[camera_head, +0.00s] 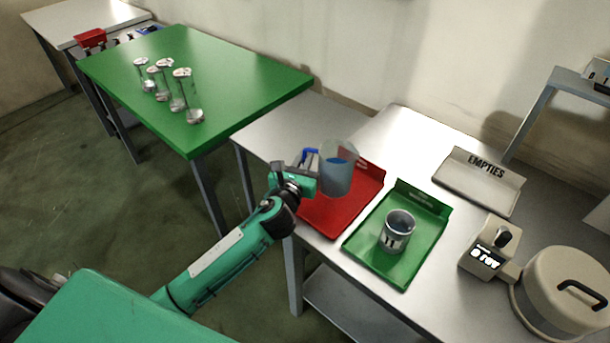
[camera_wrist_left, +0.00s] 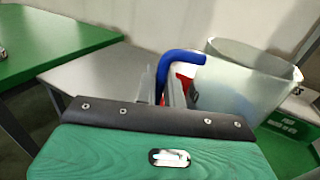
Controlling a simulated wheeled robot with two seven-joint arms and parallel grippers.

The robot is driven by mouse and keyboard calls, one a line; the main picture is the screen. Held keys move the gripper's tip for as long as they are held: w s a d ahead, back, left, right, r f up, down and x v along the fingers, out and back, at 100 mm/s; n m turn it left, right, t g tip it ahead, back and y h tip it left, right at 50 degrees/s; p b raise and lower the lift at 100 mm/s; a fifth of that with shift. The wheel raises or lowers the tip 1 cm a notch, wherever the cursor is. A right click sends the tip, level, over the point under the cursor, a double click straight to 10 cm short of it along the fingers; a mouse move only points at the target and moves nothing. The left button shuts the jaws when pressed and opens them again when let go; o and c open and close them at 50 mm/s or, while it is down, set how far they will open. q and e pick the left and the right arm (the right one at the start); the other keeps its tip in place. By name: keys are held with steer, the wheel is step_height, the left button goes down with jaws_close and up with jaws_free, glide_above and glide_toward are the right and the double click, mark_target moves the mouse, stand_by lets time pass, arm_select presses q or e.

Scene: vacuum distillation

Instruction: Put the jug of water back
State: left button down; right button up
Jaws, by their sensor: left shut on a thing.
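The jug of water (camera_head: 337,172) is a clear vessel with blue liquid and a blue handle. My left gripper (camera_head: 308,165) is shut on its handle and holds it upright over the red tray (camera_head: 340,208); I cannot tell whether the jug touches the tray. In the left wrist view the blue handle (camera_wrist_left: 178,62) runs between the fingers (camera_wrist_left: 165,88), with the jug's clear wall (camera_wrist_left: 240,85) to the right. The jug hides part of the red tray. My right gripper is not in view.
A green tray (camera_head: 378,262) holding a metal can (camera_head: 397,231) stands right of the red tray. Beyond are an empty tray marked EMPTIES (camera_head: 478,184), a small device (camera_head: 487,250) and a round lidded pot (camera_head: 563,290).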

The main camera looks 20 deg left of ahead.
arm_select(q)
steer(key=shift+f+b, duration=0.45)
steer(key=shift+f, duration=2.15)
steer(key=shift+f, duration=0.15)
steer(key=c, duration=1.5)
jaws_free()
steer(key=s, duration=0.3)
steer(key=s+b, duration=0.1)
steer(key=s, duration=0.6)
steer(key=shift+s+d+b, duration=0.25)
steer(key=shift+s+b, duration=0.1)
steer(key=shift+s, duration=0.7)
